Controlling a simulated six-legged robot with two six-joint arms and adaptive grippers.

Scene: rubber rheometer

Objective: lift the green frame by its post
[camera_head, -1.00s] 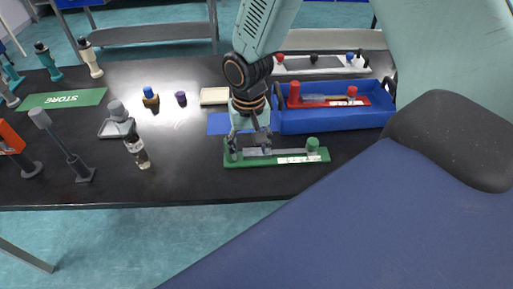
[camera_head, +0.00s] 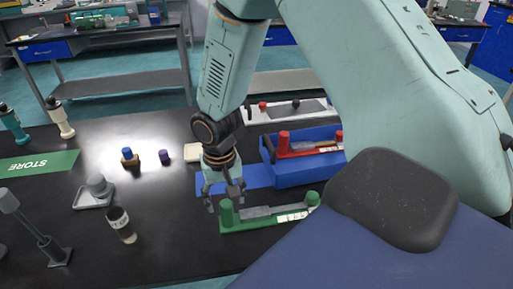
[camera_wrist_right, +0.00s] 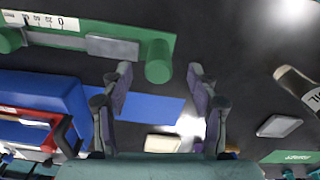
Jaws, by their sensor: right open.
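The green frame (camera_head: 254,224) lies flat on the black table near its front edge, with a grey bar and a white scale strip on it. A green post (camera_head: 226,213) stands at its left end and a shorter green knob (camera_head: 313,199) at its right end. My right gripper (camera_head: 225,203) is open and empty, just behind the left post. In the wrist view, the frame (camera_wrist_right: 75,38) is at top left, and its post (camera_wrist_right: 159,64) shows between the two spread fingertips (camera_wrist_right: 158,72), seemingly beyond them and untouched. My left gripper is not in view.
Behind the frame are a blue mat (camera_head: 258,177) and a blue tray (camera_head: 305,172) holding a red frame (camera_head: 300,150). The table between bottle and frame is clear.

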